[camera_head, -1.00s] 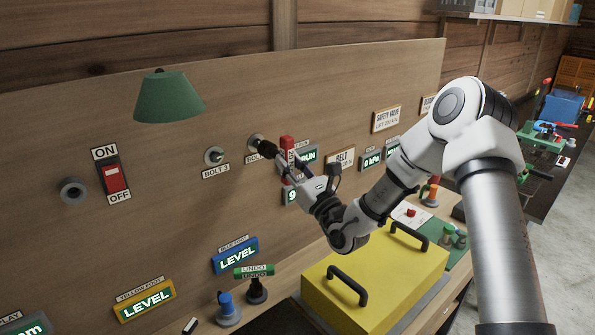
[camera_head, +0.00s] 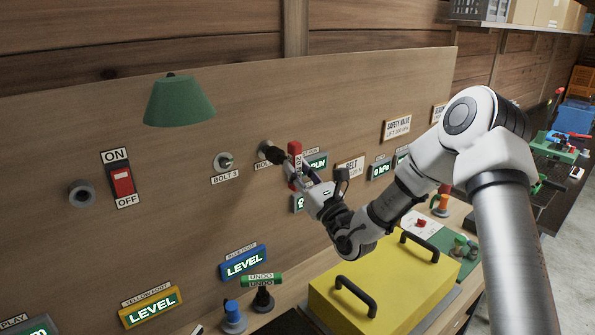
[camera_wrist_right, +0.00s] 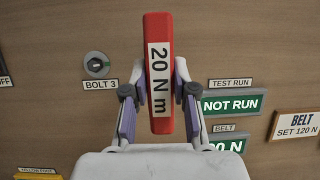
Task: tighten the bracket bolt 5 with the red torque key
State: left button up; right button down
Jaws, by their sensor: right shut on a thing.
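The red torque key (camera_head: 294,152), labelled "20 N m" in the right wrist view (camera_wrist_right: 158,28), is held upright by my right gripper (camera_head: 302,179). In the right wrist view the two fingers (camera_wrist_right: 159,88) are shut on its sides. The key's dark shaft points at a bolt mount (camera_head: 266,147) on the wooden panel, right of bolt 3 (camera_head: 224,161). That mount's label is mostly hidden, so I cannot read its number or tell whether the key's tip is seated. My left gripper is not in view.
A red ON/OFF switch (camera_head: 122,182) and a green lamp shade (camera_head: 178,102) are on the panel's left. A yellow box with black handles (camera_head: 385,285) stands below my right arm. "NOT RUN" (camera_wrist_right: 232,104) and "BELT" (camera_wrist_right: 303,123) signs sit right of the key.

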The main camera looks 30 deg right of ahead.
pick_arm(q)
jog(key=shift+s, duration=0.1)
pick_arm(e)
jog(key=shift+s+r, duration=0.1)
pick_arm(q)
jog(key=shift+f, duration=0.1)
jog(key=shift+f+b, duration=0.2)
jog(key=shift+b, duration=0.1)
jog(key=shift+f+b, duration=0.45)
jog(key=shift+b, duration=0.05)
pick_arm(e)
jog(key=shift+w, duration=0.35)
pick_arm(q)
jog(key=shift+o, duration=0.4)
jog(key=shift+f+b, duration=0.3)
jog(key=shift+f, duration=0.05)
pick_arm(e)
jog(key=shift+w, duration=0.4)
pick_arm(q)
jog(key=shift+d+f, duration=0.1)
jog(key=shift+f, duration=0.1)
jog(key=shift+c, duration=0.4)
pick_arm(e)
jog(key=shift+w, duration=0.25)
pick_arm(q)
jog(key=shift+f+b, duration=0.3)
jog(key=shift+b, duration=0.2)
pick_arm(e)
jog(key=shift+w+a, duration=0.1)
jog(key=shift+w, duration=0.35)
